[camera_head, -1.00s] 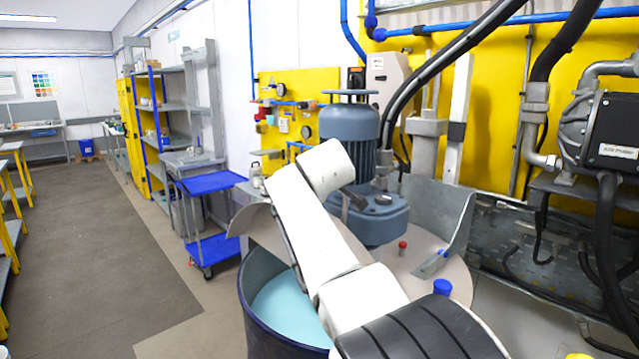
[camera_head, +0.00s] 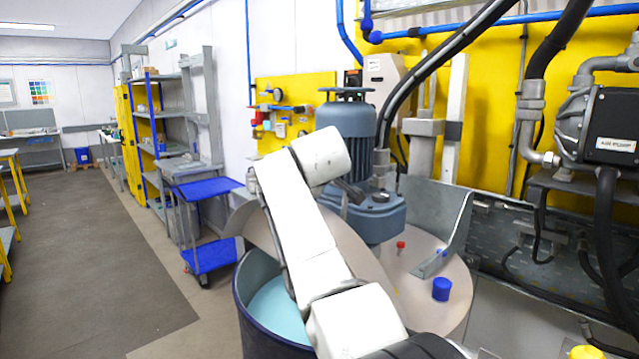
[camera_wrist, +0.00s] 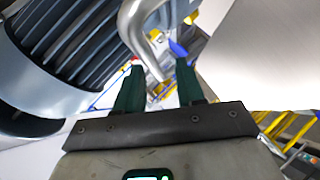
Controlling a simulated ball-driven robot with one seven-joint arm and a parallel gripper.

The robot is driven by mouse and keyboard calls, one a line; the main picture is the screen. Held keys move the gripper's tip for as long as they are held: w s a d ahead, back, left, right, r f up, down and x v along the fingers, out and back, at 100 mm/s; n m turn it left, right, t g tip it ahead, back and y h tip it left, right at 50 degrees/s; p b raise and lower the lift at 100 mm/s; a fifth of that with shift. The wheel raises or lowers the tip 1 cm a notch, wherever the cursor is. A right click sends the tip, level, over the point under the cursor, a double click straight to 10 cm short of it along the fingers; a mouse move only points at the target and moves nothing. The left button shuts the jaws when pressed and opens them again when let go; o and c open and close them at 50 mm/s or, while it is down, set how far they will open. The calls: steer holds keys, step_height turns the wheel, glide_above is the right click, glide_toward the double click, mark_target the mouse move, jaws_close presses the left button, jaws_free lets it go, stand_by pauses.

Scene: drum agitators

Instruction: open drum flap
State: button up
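The dark blue drum (camera_head: 243,318) stands in the lower middle of the head view, with pale turquoise contents (camera_head: 277,312) showing through its open side. The beige flap (camera_head: 352,243) is raised and tilted, partly hidden behind my white arm. In the wrist view, my gripper (camera_wrist: 160,64) has two dark green fingers standing apart. A curved metal handle (camera_wrist: 133,28) reaches down between the fingertips; I cannot tell whether they touch it. A broad pale surface (camera_wrist: 262,55), probably the flap, fills the right of that view. My gripper is hidden in the head view.
A blue-grey motor (camera_head: 347,130) stands on the drum lid (camera_head: 430,300), close to my arm. It also shows in the wrist view (camera_wrist: 70,40). A blue cap (camera_head: 441,289) sits on the lid. A blue cart (camera_head: 208,187) stands left; the floor aisle (camera_head: 80,250) is clear.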

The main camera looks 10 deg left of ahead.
steer(key=shift+d+b+v, duration=0.2)
steer(key=shift+b+v, duration=1.7)
steer(key=shift+v, duration=2.6)
steer(key=shift+f, duration=0.15)
